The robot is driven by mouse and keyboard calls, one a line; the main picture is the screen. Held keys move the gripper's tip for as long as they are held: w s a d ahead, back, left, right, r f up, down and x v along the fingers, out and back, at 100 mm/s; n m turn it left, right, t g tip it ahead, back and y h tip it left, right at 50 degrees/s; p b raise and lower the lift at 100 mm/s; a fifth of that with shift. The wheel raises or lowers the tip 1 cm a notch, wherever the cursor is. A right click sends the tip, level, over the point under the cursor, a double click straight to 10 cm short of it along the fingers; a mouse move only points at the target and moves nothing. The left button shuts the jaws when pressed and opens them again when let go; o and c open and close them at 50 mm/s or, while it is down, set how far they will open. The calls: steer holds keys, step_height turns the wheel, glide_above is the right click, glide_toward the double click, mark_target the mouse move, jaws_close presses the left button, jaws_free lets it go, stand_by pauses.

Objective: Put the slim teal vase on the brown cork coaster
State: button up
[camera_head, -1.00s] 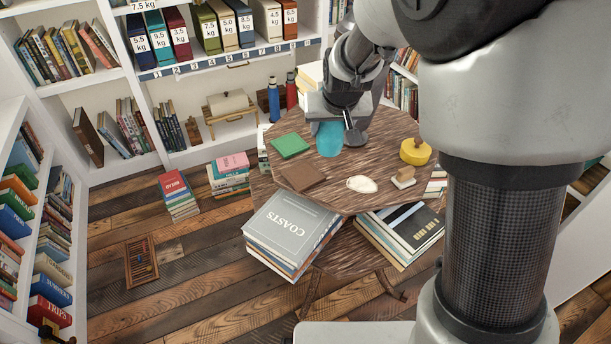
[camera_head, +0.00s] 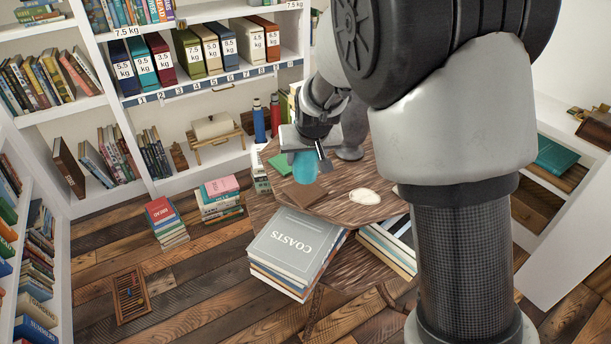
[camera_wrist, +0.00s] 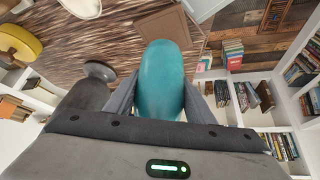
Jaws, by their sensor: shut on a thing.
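My gripper (camera_head: 303,148) is shut on the slim teal vase (camera_head: 304,170), which hangs below it over the wooden table. In the wrist view the vase (camera_wrist: 162,78) sits between the two fingers (camera_wrist: 160,98), its rounded end pointing away from me. The brown cork coaster (camera_head: 303,194) lies flat on the table, just in front of the vase in the head view. It also shows in the wrist view (camera_wrist: 160,27), partly hidden behind the vase's end. The vase looks apart from the coaster; the exact height gap is hard to tell.
A grey footed object (camera_head: 352,137) stands close beside my gripper. A green square (camera_head: 279,163) lies behind the coaster, and a white oval dish (camera_head: 364,196) to its right. A yellow round thing (camera_wrist: 18,42) shows in the wrist view. Books (camera_head: 293,243) lie below the table's front edge.

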steer(key=shift+f+b, duration=0.6)
steer(key=shift+f, duration=1.65)
steer(key=shift+f, duration=0.2)
steer(key=o, duration=1.3)
steer(key=shift+c, duration=0.2)
